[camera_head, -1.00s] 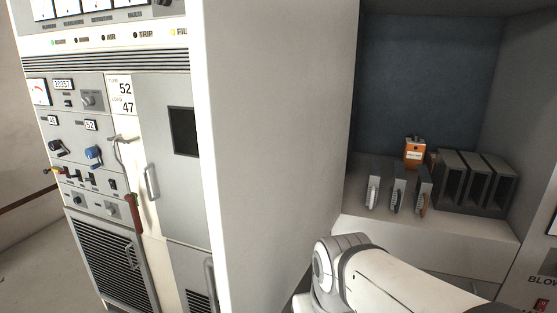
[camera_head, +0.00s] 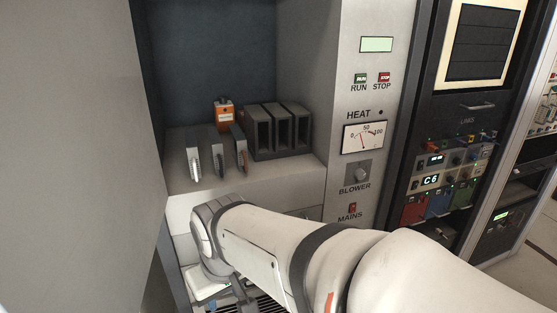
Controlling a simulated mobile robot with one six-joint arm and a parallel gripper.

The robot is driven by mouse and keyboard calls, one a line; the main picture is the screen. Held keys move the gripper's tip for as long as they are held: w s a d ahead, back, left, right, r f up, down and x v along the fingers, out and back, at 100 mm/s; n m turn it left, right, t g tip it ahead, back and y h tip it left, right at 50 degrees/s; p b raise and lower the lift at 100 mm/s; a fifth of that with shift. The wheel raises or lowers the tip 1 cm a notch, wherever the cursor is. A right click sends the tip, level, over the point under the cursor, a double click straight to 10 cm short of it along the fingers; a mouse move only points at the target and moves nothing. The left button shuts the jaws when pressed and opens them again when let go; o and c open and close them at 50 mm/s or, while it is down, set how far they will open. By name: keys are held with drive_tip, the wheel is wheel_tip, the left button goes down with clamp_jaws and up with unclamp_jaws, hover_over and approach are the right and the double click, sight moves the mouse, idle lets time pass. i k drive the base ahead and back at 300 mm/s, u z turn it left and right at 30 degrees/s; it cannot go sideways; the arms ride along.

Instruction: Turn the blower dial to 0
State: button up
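The blower dial (camera_head: 361,174) is a small grey knob on a darker square plate, on the pale upright panel right of the open bay. The word BLOWER is printed under it. The knob is too small to read its setting. My arm reaches across the lower part of the view, below the dial and apart from it. My gripper is not clearly seen; the arm's far end bends down at the lower left, in front of the bay.
Above the dial are a HEAT meter (camera_head: 365,137), a green RUN button (camera_head: 360,78) and a red STOP button (camera_head: 384,77). A red MAINS switch (camera_head: 352,208) sits below. The bay shelf (camera_head: 265,175) holds an orange device (camera_head: 224,115) and grey modules. An equipment rack (camera_head: 466,130) stands right.

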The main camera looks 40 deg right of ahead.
sight(360, 174)
drive_tip(key=z, duration=1.65)
drive_tip(key=k, duration=0.5)
drive_tip(key=u, duration=0.1)
drive_tip(key=i, duration=0.55)
drive_tip(key=z, duration=0.75)
